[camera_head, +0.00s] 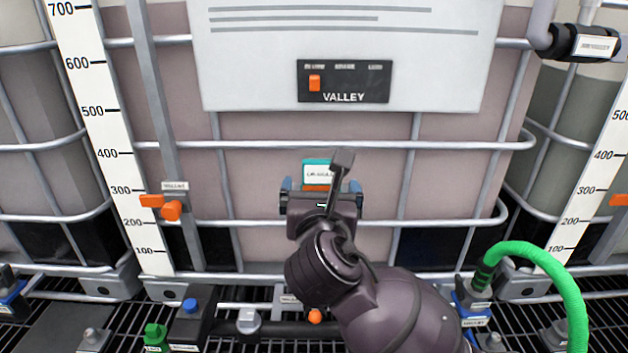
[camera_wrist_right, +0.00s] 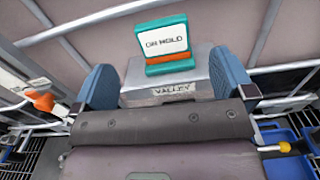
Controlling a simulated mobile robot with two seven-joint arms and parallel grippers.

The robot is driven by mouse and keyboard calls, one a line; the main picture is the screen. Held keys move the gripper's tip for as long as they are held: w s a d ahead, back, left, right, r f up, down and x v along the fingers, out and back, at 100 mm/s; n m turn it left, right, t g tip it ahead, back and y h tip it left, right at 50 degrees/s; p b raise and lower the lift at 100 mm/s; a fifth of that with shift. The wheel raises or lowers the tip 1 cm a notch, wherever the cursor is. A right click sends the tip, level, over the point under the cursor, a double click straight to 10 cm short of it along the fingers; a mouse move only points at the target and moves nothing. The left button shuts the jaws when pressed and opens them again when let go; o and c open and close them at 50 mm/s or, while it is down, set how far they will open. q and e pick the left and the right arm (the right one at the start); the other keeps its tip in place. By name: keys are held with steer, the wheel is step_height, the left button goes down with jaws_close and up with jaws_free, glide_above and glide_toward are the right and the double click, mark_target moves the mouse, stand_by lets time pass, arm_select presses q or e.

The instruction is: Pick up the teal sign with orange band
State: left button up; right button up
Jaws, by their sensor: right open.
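The teal sign with an orange band (camera_wrist_right: 167,44) reads "ON HOLD" in the right wrist view. It stands upright on a grey block labelled VALLEY (camera_wrist_right: 170,82). In the head view the sign (camera_head: 316,171) shows just beyond my right gripper, partly hidden by my wrist. My right gripper (camera_head: 322,186) is open, with its blue fingers to the left and right of the sign. In the right wrist view the fingers of this gripper (camera_wrist_right: 166,78) flank the grey block with gaps, and the sign is above and between them. My left gripper is not in view.
A caged tank with a white panel (camera_head: 340,45) stands behind the sign. Orange-handled valve parts (camera_head: 171,210) are on the left. A green hose (camera_head: 560,290) curves at the right. Pipes and fittings (camera_head: 250,322) lie on the black grating below.

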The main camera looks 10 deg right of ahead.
mark_target(321, 166)
steer(key=shift+n, duration=0.3)
steer(key=w, duration=0.3)
steer(key=w+d+p, duration=0.1)
steer(key=w, duration=0.3)
steer(key=w+d, duration=0.1)
steer(key=w, duration=0.2)
steer(key=shift+w+d+r+p, duration=0.1)
steer(key=shift+w+d+p, duration=0.05)
steer(key=shift+w+p, duration=0.2)
steer(key=shift+c, duration=0.3)
steer(key=c, duration=0.9)
steer(key=shift+s+r, duration=0.1)
